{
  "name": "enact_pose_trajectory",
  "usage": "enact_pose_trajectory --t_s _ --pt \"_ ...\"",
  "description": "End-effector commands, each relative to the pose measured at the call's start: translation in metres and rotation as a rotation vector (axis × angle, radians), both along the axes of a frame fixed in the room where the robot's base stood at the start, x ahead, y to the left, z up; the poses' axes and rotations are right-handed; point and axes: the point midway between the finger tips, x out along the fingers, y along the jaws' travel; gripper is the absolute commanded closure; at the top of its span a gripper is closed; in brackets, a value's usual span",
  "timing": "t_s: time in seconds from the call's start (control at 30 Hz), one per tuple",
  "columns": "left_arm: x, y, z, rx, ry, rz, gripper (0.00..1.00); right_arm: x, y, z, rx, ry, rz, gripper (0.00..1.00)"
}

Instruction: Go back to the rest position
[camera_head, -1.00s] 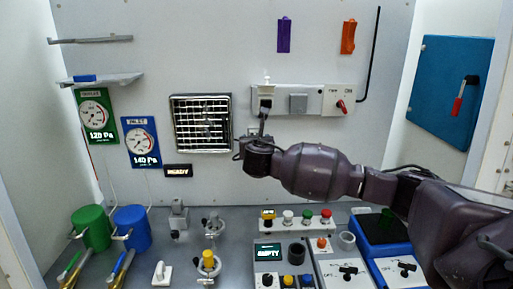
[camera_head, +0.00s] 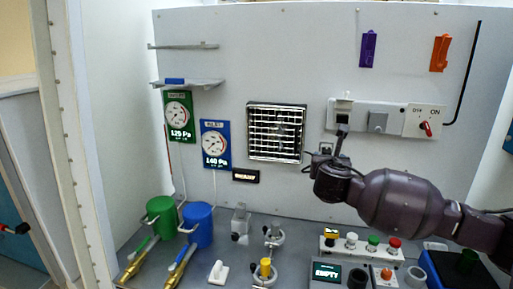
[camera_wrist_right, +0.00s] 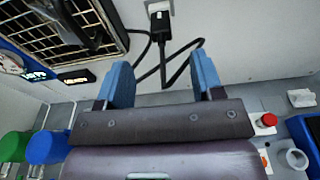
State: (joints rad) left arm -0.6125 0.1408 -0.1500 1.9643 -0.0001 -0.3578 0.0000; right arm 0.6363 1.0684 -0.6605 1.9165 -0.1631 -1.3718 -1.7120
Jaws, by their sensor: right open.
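My right gripper (camera_wrist_right: 162,85) is open in the right wrist view, its two blue fingers apart with nothing between them. In the head view my right arm comes in from the right, and its gripper (camera_head: 342,145) points up toward the wall, just below the socket strip (camera_head: 392,118). Its fingertips are small there, and I cannot tell whether they touch the strip. A black plug (camera_wrist_right: 160,30) with a cable sits in the wall beyond the fingers. My left gripper is in neither view.
A vent grille (camera_head: 276,132) is left of my arm. Green (camera_head: 161,217) and blue (camera_head: 198,226) cylinders stand on the bench at left. A button box (camera_head: 360,243) and a grey panel with an EMPTY display (camera_head: 327,272) lie below the arm. The wall above the grille is clear.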

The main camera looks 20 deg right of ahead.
Motion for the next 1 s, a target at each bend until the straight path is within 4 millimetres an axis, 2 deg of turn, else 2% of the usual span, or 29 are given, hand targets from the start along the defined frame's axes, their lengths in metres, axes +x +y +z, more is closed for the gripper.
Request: enact_pose_trajectory --t_s 0.07,0.17,0.27,0.37,0.5,0.7,1.0 --pt "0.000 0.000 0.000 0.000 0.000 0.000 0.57 0.000 0.001 -0.002 0.005 0.000 0.000 0.39" --pt "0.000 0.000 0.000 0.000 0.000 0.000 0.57 -0.005 0.007 -0.016 0.055 0.005 0.002 0.39" --pt "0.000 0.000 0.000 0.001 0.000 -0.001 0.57 -0.019 0.022 -0.046 0.182 0.008 -0.001 0.39" --pt "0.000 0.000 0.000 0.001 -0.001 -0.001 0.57 -0.042 0.042 -0.087 0.378 0.011 -0.026 0.39" --pt "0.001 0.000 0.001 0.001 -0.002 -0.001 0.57 -0.082 0.068 -0.138 0.678 0.006 -0.108 0.39" --pt "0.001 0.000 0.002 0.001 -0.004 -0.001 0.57 -0.146 0.096 -0.195 1.086 -0.020 -0.306 0.39" --pt "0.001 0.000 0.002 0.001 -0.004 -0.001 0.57 -0.243 0.120 -0.246 1.595 -0.136 -0.747 0.39"
